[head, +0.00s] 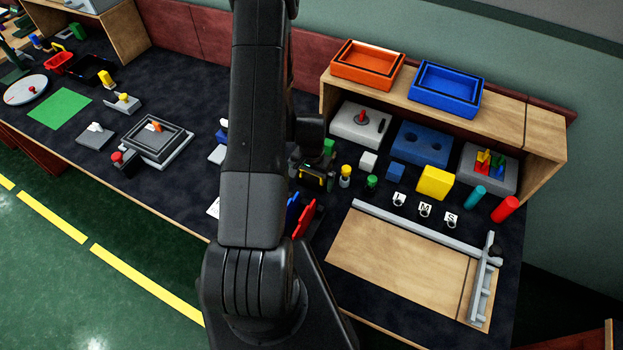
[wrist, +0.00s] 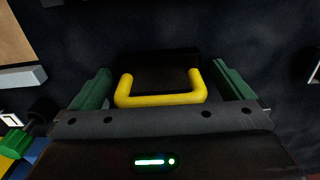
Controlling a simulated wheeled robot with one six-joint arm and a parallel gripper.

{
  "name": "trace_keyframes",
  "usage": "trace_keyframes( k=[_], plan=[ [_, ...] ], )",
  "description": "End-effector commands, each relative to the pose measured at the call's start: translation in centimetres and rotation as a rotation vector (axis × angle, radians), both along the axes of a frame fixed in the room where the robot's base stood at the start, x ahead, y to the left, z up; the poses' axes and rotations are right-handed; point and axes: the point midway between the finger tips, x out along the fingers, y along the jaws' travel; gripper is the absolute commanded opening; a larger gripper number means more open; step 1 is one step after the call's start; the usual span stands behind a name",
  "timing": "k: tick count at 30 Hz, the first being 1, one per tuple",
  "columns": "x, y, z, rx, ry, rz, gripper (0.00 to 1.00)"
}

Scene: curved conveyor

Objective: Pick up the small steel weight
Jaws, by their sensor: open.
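In the wrist view a black block (wrist: 158,73) with a yellow handle (wrist: 160,100) lies between the two dark green fingers of my gripper (wrist: 160,88). It may be the small steel weight, though I cannot be sure. My gripper is open, with one finger on each side of the block. Whether either finger touches it is unclear. In the head view my gripper (head: 318,168) is low over the dark bench, behind my arm. A bit of yellow shows there, and the block is mostly hidden.
A grey cylinder with a yellow top (head: 345,177) and a green cylinder (head: 371,182) stand close on the right. Red and blue upright pieces (head: 304,220) stand nearer the front. A wooden board (head: 400,262) with grey rails lies front right. A wooden shelf (head: 498,118) stands behind.

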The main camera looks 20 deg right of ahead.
Motion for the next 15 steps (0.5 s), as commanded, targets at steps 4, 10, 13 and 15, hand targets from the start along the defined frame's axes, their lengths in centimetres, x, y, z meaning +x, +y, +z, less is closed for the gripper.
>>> trace_keyframes(
  k=[4,10,13,15],
  plan=[
    [0.0,0.0,0.01,0.0,0.0,0.0,0.88],
    [-0.01,0.0,0.03,0.0,0.0,0.0,0.49],
    [0.02,-0.01,0.08,-0.001,-0.001,0.0,0.35],
    [0.02,-0.01,0.08,-0.001,-0.001,0.0,0.35]
  ],
)
